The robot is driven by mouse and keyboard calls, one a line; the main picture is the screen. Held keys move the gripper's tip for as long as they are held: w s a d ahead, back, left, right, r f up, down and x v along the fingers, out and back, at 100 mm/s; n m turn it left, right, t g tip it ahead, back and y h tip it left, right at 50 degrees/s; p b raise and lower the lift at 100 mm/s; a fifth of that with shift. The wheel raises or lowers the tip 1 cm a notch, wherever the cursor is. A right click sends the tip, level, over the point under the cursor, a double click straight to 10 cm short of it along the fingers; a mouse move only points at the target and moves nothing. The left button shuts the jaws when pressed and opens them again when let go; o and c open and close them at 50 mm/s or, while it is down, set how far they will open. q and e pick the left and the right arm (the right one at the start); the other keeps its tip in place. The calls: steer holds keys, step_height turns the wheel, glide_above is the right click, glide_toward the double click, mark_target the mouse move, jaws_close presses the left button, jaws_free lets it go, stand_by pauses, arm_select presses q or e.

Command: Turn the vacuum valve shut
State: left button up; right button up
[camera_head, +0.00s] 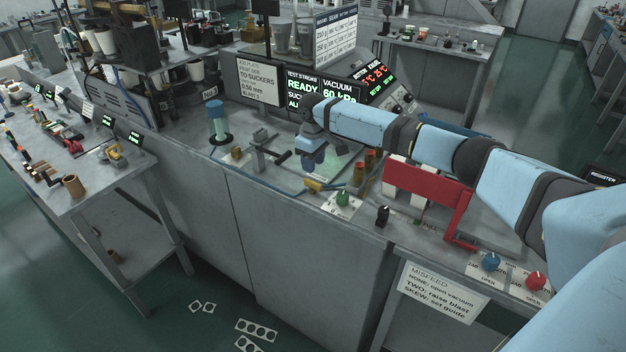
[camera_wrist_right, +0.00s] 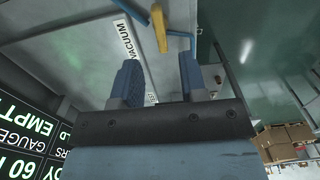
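The vacuum valve shows as a small yellow handle (camera_head: 318,185) near the front edge of the bench, with a blue hose beside it. In the right wrist view its yellow lever (camera_wrist_right: 160,28) stands at the top, beside a blue pipe and the VACUUM label (camera_wrist_right: 127,42). My right gripper (camera_head: 312,163) points down over the bench, just behind the valve in the head view. In the right wrist view the two blue fingers (camera_wrist_right: 159,65) are apart with nothing between them. The lever lies beyond their tips, apart from them. My left gripper is out of view.
A green knob (camera_head: 343,198) and a black switch (camera_head: 382,215) stand right of the valve. A red frame (camera_head: 432,195) is further right, with blue (camera_head: 491,262) and red (camera_head: 536,281) knobs. A blue-topped cylinder (camera_head: 217,120) stands left. Readout screens (camera_head: 335,92) are behind.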

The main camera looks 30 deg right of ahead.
mark_target(313, 182)
step_height(313, 182, down, 8)
steer(key=shift+r+p, duration=0.25)
steer(key=shift+p, duration=0.1)
jaws_close()
